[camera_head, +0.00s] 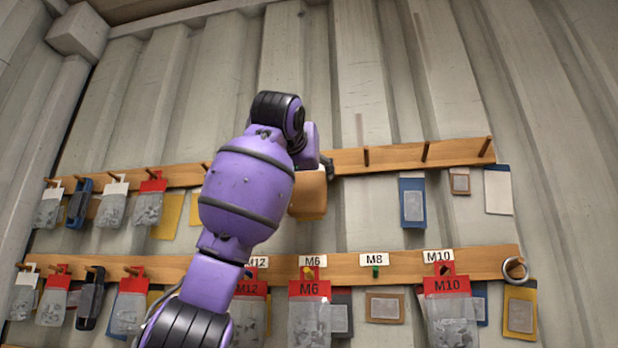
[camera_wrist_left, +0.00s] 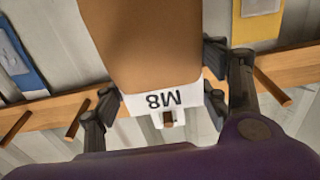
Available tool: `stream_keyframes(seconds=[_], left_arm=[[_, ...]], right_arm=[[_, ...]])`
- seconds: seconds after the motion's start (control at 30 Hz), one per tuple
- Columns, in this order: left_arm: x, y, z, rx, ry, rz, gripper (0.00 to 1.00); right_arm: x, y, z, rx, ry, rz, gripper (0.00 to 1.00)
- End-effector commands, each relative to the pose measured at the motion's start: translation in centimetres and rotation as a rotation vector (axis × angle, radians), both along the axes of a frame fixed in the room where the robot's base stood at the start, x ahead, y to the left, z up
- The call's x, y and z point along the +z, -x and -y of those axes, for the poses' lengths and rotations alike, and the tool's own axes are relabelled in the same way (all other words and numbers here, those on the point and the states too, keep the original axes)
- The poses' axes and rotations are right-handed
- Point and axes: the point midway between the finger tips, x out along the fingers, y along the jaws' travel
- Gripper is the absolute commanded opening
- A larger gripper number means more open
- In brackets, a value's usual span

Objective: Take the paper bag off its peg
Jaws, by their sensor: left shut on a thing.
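The brown paper bag (camera_head: 308,200) hangs at the upper rail in the head view, partly hidden by my left arm. In the left wrist view the bag (camera_wrist_left: 150,45) fills the upper middle, with a white M8 label (camera_wrist_left: 165,101) at its top edge. My left gripper (camera_wrist_left: 160,98) is shut on the bag, one finger at each side of its top. A wooden peg (camera_wrist_left: 169,119) shows at the label's hole; I cannot tell whether the bag is still around it. In the head view the left gripper (camera_head: 322,168) is mostly hidden behind the wrist. My right gripper is not in view.
The upper rail (camera_head: 400,157) carries bare pegs to the right. The lower rail (camera_head: 345,265) holds several labelled bags, including a red M6 bag (camera_head: 309,310) and an M10 bag (camera_head: 448,310). Hanging packets at left (camera_head: 110,205) crowd both rails. The corrugated wall stands close behind.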

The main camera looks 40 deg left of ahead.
Motion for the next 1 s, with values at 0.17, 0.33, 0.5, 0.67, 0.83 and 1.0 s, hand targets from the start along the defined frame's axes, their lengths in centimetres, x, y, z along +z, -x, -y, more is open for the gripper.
stream_keyframes(seconds=[0.17, 0.33, 0.5, 0.67, 0.83, 1.0], left_arm=[[0.2, 1.0, 0.6, -0.001, -0.001, 0.002, 0.39], [0.3, 1.9, 1.1, 0.000, -0.001, 0.002, 0.39], [0.4, 2.4, 1.4, 0.000, -0.001, 0.003, 0.39], [0.4, 2.5, 1.4, 0.000, -0.001, 0.002, 0.39], [0.4, 2.5, 1.4, 0.000, -0.001, 0.002, 0.39], [0.4, 3.1, 1.8, -0.001, -0.001, 0.002, 0.39]], right_arm=[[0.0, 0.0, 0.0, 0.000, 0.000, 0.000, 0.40], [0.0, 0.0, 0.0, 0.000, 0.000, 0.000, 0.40], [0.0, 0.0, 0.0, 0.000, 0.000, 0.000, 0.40], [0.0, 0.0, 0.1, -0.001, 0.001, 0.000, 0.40], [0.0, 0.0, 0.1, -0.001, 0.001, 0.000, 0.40], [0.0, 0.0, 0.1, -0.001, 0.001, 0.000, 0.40]])
